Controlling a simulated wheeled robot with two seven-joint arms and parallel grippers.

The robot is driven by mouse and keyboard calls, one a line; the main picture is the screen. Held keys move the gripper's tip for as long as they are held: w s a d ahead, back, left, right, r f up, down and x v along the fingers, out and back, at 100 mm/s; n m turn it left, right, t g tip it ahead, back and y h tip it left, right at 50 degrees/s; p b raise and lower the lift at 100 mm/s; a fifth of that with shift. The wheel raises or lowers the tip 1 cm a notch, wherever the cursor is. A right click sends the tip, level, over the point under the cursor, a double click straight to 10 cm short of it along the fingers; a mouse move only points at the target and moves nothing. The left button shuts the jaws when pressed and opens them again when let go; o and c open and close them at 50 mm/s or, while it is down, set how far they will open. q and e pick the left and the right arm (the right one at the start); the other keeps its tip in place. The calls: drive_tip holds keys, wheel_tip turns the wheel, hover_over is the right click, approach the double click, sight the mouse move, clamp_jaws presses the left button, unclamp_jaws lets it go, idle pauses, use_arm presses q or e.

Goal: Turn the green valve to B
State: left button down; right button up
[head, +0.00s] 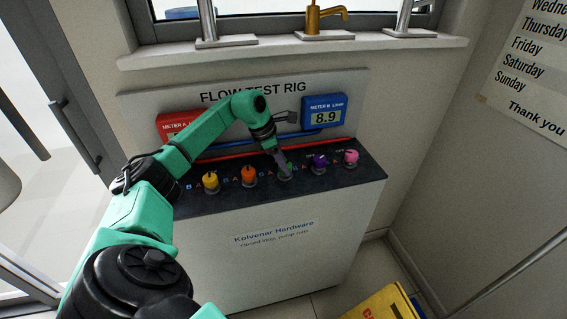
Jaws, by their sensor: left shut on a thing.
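The green valve (289,167) is the middle one in a row of knobs on the dark top of the flow test rig. Only a little of its green shows, because my left gripper (283,165) covers it from above. My left gripper is shut on the green valve's knob. The valve's pointer direction and the letters beside it are too hidden and small to tell. My right gripper is not in view.
A yellow knob (210,181) and an orange knob (248,174) stand to the left; a purple knob (319,161) and a pink knob (351,157) stand to the right. Blue meter B (324,113) reads 8.9. My arm partly hides red meter A (171,121).

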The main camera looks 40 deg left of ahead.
use_arm(q)
drive_tip(key=shift+w+a+r+m+h, duration=0.1)
drive_tip(key=shift+m+h, duration=0.05)
drive_tip(key=shift+m, duration=0.35)
drive_tip(key=shift+w+r+m+h, duration=0.1)
drive_tip(key=shift+m+h, duration=0.05)
drive_tip(key=shift+m, duration=0.35)
drive_tip(key=shift+s, duration=0.1)
drive_tip(key=shift+c, duration=1.4)
unclamp_jaws()
drive_tip(key=shift+f, duration=0.1)
drive_tip(key=shift+s+a+r, duration=0.1)
drive_tip(key=shift+a+r, duration=0.05)
drive_tip(key=shift+r, duration=0.15)
drive_tip(key=v, duration=1.4)
drive_tip(key=shift+w, duration=0.25)
